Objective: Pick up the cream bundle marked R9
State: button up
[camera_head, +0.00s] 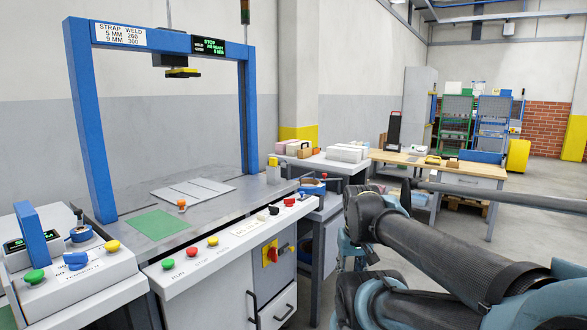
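No R9 mark can be read in this view. Several small pale, whitish bundles (346,153) lie together on a grey-white table (322,163) beyond the strapping machine. More small items, one pale and one brown (304,153), sit at that table's left end. I cannot tell which of these, if any, is the cream bundle. My dark, teal-jointed arm fills the lower right, well in front of that table. My gripper's fingers cannot be made out, and I see nothing held.
A strapping machine with a blue arch (160,38) and grey top (215,205) stands at left, with a button panel (205,250) in front. A wooden-topped bench (440,170) stands beyond. Green and blue racks (490,125) are further back. Grey floor is open at far right.

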aim_at(292, 149)
jog(key=z, duration=1.65)
jog(key=i, duration=4.7)
